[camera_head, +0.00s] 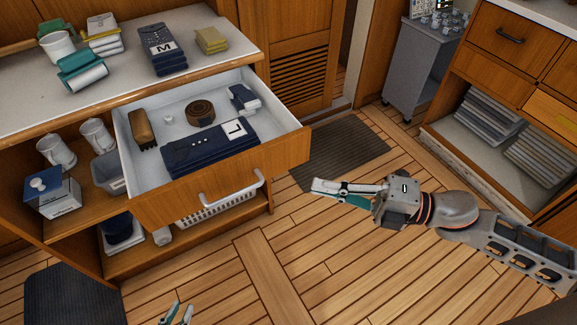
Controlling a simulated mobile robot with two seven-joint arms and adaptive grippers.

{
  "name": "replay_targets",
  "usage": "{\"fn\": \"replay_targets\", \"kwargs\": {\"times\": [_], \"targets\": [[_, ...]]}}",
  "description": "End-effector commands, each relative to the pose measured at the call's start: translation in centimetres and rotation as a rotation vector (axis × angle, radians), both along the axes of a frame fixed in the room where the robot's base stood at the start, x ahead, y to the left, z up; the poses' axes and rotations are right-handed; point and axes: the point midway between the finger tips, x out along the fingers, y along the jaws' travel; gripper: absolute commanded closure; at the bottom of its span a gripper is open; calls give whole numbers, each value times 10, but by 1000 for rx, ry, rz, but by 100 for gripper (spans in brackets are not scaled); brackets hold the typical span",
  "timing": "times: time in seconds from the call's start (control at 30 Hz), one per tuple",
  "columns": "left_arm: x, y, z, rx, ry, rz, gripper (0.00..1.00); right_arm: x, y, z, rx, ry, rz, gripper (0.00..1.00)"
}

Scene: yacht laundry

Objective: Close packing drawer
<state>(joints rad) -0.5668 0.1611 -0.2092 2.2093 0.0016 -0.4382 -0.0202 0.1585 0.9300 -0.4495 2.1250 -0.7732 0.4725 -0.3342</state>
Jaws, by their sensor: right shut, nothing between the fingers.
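The packing drawer (220,189) is pulled out from the wooden cabinet under the white counter. Its white handle (231,190) is on the front panel. Inside lie a folded navy garment marked L (211,149), a brown brush (143,127), a rolled brown belt (200,112) and a small navy and white item (243,99). My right gripper (314,188) is shut and empty, to the right of the drawer front and apart from it. Only the fingertips of my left gripper (177,314) show at the bottom edge, below the drawer; whether they are open is unclear.
Folded clothes (163,51) and rolled towels (83,72) lie on the counter (205,78). Open shelves below hold mugs (56,149), a box (53,196) and a white basket (218,207). A grey cart (415,65) stands at the back right.

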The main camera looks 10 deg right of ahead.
Motion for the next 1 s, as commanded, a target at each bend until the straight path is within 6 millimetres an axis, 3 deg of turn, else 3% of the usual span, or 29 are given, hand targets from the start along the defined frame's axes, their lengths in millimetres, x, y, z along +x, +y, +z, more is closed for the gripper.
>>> {"fn": "replay_targets", "kwargs": {"times": [0.37, 0.63, 1.0], "targets": [[3, 0, 6, 0, -10, 1, 85, 28, 53, 3, 1, -7, 0, 100], [-3, 1, -3, 0, 6, 1, 85, 56, 59, -1, 0, 0, -2, 100], [-1, 1, -1, 0, 3, 1, 85, 64, 62, 0, 0, 1, -1, 100]]}}
